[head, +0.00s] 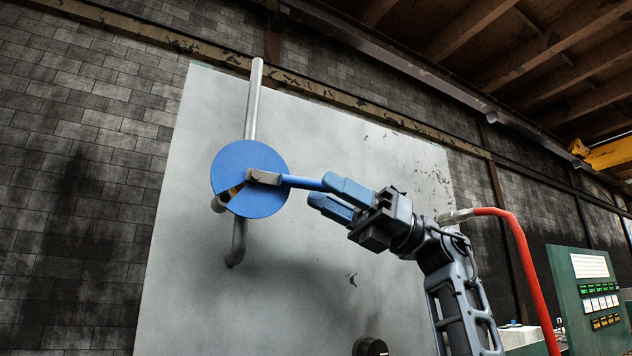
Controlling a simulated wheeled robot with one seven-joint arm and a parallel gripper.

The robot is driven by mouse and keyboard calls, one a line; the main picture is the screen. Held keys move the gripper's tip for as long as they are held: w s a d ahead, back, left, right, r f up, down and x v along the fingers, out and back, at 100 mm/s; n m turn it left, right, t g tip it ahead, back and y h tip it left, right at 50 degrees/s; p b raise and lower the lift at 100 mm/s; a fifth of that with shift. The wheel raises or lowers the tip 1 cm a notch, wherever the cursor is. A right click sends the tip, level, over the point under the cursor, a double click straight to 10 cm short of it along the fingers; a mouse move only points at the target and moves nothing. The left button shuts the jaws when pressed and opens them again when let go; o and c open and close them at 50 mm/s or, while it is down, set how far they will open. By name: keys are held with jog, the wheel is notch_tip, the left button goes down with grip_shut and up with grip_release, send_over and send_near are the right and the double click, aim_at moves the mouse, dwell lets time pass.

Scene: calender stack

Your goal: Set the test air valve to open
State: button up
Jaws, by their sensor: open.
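The test air valve shows in the head view as a blue disc (236,165) on a grey pipe (253,100) in front of a pale panel. A blue lever (302,182) with a metal root runs right from the disc's middle, nearly level and tilted slightly down. A dark notch with a brass-coloured part shows at the disc's lower left. My gripper (320,190) is open, its two blue-padded fingers pointing left at the lever's outer end. The lever's tip meets or passes behind the upper finger; I cannot tell whether they touch.
The pale panel (300,290) stands before a dark block wall. A red hose (520,245) with a metal fitting is right of my arm. A dark round knob (370,347) is at the bottom. A green control cabinet (565,290) stands at the right. The space below the lever looks clear.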

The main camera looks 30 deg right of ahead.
aim_at(313, 185)
jog(key=shift+x, duration=1.7)
grip_shut()
